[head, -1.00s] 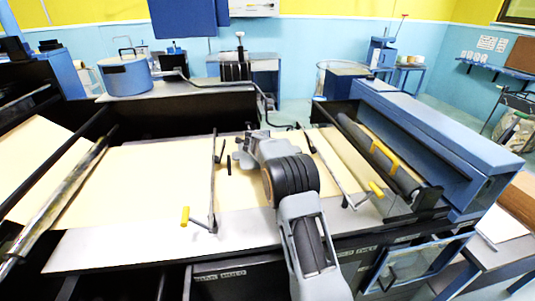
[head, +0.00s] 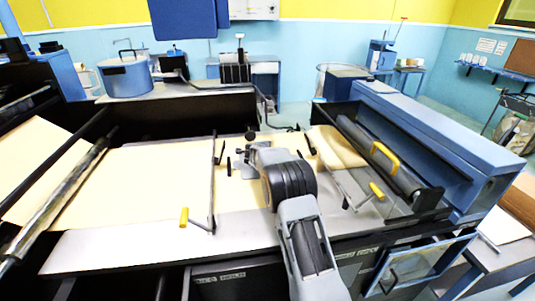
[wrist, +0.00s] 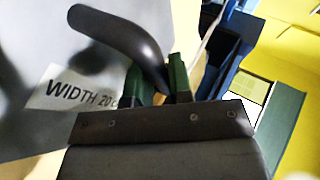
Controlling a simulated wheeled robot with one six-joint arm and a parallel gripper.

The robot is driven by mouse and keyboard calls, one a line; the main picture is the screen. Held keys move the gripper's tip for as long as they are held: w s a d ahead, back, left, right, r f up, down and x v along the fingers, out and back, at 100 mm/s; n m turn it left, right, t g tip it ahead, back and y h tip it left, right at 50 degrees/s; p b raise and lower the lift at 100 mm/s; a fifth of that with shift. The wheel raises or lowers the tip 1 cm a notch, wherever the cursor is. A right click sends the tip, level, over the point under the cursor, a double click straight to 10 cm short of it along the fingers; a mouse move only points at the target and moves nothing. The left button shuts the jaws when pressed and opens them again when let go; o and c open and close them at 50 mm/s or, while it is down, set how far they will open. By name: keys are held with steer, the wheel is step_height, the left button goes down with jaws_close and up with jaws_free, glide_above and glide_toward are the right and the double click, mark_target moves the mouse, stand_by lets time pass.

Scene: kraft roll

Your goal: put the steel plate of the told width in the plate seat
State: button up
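In the wrist view a grey steel plate (wrist: 45,120) fills the left side, close up. It bears a white label (wrist: 75,92) reading "WIDTH 20" and a letter cut off by my gripper. A dark curved handle (wrist: 118,32) rises from the plate. Its end runs between the green fingers of my gripper (wrist: 158,82), which look shut on it. In the head view my arm reaches over the bench, and its bent wrist hides the fingers and the plate. I cannot make out the plate seat for certain.
At right, a loose curled paper end (head: 338,147) lies beside a dark roller (head: 375,160) with a yellow handle (head: 385,155). A long blue housing (head: 440,130) bounds the right side. A blue pot (head: 125,77) stands behind.

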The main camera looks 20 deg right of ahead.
steer(key=o, duration=0.4)
steer(key=shift+c, duration=0.2)
